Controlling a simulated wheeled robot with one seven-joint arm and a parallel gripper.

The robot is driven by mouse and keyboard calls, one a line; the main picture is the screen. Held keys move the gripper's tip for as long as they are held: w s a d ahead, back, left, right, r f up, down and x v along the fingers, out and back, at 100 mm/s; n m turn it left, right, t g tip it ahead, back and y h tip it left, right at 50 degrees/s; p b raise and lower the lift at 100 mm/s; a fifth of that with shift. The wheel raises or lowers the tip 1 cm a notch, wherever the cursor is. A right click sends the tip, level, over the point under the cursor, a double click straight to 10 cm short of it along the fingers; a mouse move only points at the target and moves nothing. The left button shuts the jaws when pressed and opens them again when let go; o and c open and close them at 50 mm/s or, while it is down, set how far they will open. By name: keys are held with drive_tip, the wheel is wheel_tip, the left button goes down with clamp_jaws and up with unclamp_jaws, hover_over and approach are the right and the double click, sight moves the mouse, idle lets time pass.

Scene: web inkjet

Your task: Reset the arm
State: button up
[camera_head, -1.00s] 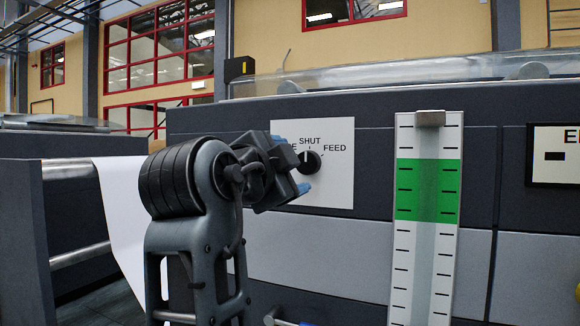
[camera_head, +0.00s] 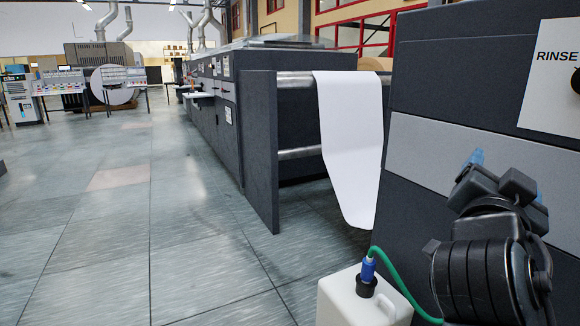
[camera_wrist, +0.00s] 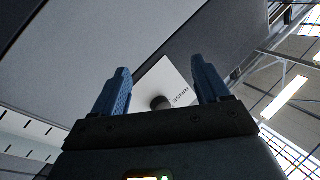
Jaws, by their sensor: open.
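My gripper (camera_wrist: 162,85) is open and empty, with its two blue fingers apart in the wrist view. In the head view my arm is folded at the lower right, with the gripper (camera_head: 490,172) in front of the dark machine. A white panel (camera_wrist: 172,76) with a black knob (camera_wrist: 160,102) shows beyond the fingers in the wrist view. The panel (camera_head: 548,100), lettered RINSE, is cut off at the right edge of the head view. No contact between gripper and machine is visible.
A white jug (camera_head: 345,300) with a blue cap fitting and green hose stands at the bottom, left of my arm. The dark machine (camera_head: 440,90) is close on the right. White paper (camera_head: 348,140) hangs from a roller. Tiled floor (camera_head: 150,220) is open at left.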

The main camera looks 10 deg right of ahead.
drive_tip(key=s+a+f+n+t+y, duration=0.1)
drive_tip(key=s+a+f+n+y, duration=0.1)
drive_tip(key=s+f+n+y, duration=0.3)
drive_tip(key=a+f+n+t+y, duration=0.1)
drive_tip(key=a+f+n, duration=0.1)
drive_tip(key=f, duration=0.5)
drive_tip(key=s+a+f+n+t+y, duration=0.1)
drive_tip(key=s+a+f+n+y, duration=0.1)
drive_tip(key=s+f+n+y, duration=0.3)
drive_tip(key=s+a+f+n+g+y, duration=0.1)
drive_tip(key=s+a+f+y, duration=0.15)
drive_tip(key=s+f, duration=0.45)
drive_tip(key=s+a+f+n+y, duration=0.1)
drive_tip(key=s+a+f+n, duration=0.15)
drive_tip(key=s, duration=0.85)
drive_tip(key=s+a+r+m, duration=0.2)
drive_tip(key=s, duration=0.8)
wheel_tip(320, 180, up, 22)
drive_tip(key=p, duration=2.1)
drive_tip(key=shift+d+f+g+p, duration=0.2)
drive_tip(key=shift+d+g+p, duration=0.05)
drive_tip(key=shift+g+p, duration=0.15)
